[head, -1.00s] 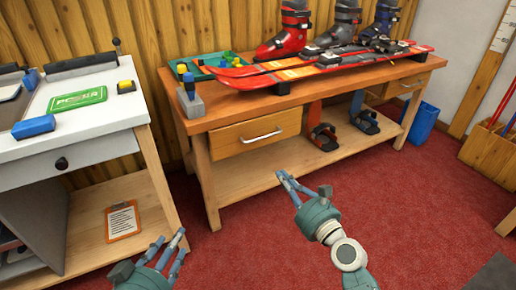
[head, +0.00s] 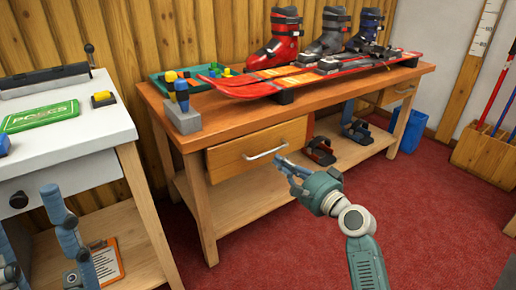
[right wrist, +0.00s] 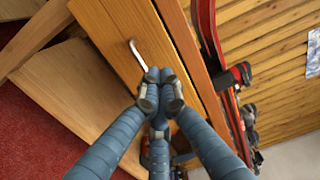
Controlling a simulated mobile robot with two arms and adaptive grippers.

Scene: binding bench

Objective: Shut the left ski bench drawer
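The left ski bench drawer (head: 240,159) has a wooden front with a pale bar handle (head: 265,153). Its front stands out a little from the bench. My right gripper (head: 284,164) is at the handle's right end, in front of the drawer. In the right wrist view its fingertips (right wrist: 160,78) are together and cover one end of the handle (right wrist: 137,55). I see nothing between them, and cannot tell whether they touch the drawer. My left gripper (head: 45,235) is at the lower left, fingers apart and empty, partly cut off by the frame edge.
The ski bench (head: 215,130) carries red skis (head: 250,86), several boots and a green tray (head: 165,78). A white-topped bench (head: 90,128) is at left. The red floor (head: 420,210) is clear in front.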

